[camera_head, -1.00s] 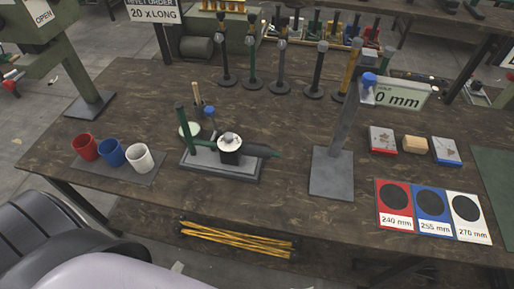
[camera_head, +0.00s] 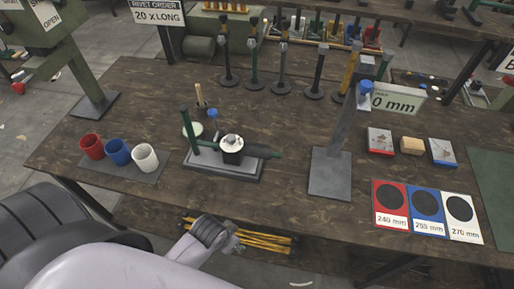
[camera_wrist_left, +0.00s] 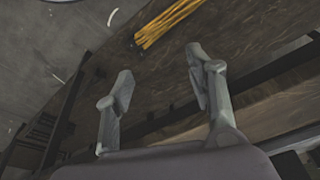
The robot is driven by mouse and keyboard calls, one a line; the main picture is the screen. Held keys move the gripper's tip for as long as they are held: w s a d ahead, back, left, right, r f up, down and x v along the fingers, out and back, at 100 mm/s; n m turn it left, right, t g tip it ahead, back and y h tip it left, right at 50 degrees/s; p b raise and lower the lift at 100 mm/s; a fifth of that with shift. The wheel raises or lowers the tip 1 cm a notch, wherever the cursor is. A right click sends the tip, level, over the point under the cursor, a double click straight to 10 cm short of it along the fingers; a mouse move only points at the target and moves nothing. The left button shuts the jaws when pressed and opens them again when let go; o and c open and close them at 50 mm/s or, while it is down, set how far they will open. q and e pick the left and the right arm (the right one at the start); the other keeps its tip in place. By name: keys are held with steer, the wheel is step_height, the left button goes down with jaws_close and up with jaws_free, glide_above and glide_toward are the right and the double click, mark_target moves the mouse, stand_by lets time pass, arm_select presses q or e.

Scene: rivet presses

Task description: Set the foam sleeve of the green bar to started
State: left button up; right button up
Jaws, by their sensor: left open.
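A green bar (camera_head: 207,145) lies level in a small grey-based fixture (camera_head: 215,168) at the middle of the bench. A dark sleeve (camera_head: 260,151) covers its right part, and a short green tip shows beyond it. A white-topped black block (camera_head: 231,148) sits around the middle of the bar. An upright green post (camera_head: 187,128) stands at the fixture's left. My left gripper (camera_head: 237,240) is low at the bench's front edge, in front of the fixture and apart from it. In the left wrist view its two fingers (camera_wrist_left: 160,85) are spread with nothing between them. My right gripper is out of view.
Yellow rods (camera_head: 255,240) lie below the front edge, close to my left gripper. Red, blue and white cups (camera_head: 118,152) stand left of the fixture. A grey post on a plate (camera_head: 331,180) stands to the right. Several upright tools (camera_head: 283,70) line the back.

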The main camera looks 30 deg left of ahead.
arm_select(q)
steer(key=w+r+m, duration=0.1)
steer(key=w+r, duration=0.2)
steer(key=w+a+r+m+h, duration=0.1)
steer(key=w+r+m, duration=0.1)
steer(key=w+r, duration=0.1)
steer(key=w+a+r+m+t, duration=0.1)
steer(key=w+r, duration=0.1)
steer(key=r, duration=0.2)
steer(key=shift+w+r+m+p, duration=0.3)
steer(key=shift+w+m, duration=0.1)
steer(key=w+a+r+m+h, duration=0.1)
steer(key=w+a+r+m, duration=0.25)
steer(key=w+r, duration=0.25)
steer(key=m+h, duration=0.1)
steer(key=m, duration=0.4)
glide_toward(256, 150)
steer(key=p+x, duration=0.3)
steer(key=x, duration=0.7)
steer(key=shift+d+f, duration=0.15)
steer(key=shift+f, duration=0.05)
steer(key=shift+c, duration=0.4)
jaws_close()
